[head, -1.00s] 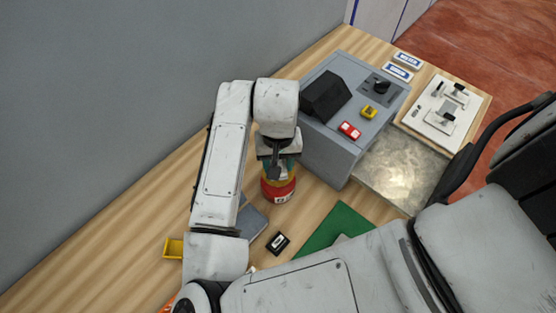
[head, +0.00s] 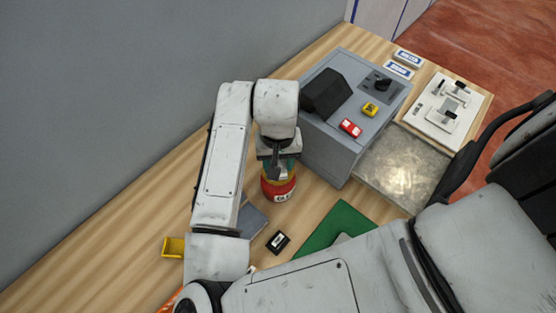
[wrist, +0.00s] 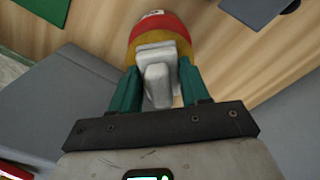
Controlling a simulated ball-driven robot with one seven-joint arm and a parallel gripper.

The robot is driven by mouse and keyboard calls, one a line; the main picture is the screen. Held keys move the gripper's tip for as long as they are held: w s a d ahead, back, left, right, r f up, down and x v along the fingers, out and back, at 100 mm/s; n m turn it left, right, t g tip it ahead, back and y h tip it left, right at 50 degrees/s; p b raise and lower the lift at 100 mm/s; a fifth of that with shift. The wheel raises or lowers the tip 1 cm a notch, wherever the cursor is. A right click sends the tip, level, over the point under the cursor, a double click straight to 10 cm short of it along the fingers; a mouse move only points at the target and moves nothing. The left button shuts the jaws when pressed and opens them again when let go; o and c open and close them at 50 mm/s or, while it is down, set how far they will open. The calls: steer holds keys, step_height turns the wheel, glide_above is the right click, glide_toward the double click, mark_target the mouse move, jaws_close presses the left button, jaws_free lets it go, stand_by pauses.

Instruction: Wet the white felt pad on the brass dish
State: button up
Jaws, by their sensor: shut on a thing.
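A red and yellow bottle (head: 279,187) with a pale label stands upright in the head view, beside the grey cabinet. My gripper (head: 279,166) is above it, shut on its upper part. In the wrist view my gripper (wrist: 159,68) has its teal fingers on either side of the bottle's white pump or nozzle head (wrist: 158,75), with the red and yellow body (wrist: 158,27) beyond. I cannot tell whether the bottle's base touches the table. The white felt pad and the brass dish cannot be made out in either view.
The grey cabinet (head: 330,140) with red and yellow switches stands close right of the bottle. A metal plate (head: 405,168) and a white switch panel (head: 447,110) lie farther right. A green mat (head: 335,222), small black box (head: 278,242) and yellow tray (head: 173,247) are nearer.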

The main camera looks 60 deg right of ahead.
steer(key=shift+f+b, duration=0.3)
steer(key=shift+f, duration=0.2)
stand_by(0.4)
steer(key=shift+r, duration=0.1)
stand_by(0.7)
steer(key=shift+r+p, duration=3)
steer(key=shift+r, duration=0.45)
steer(key=shift+a, duration=0.1)
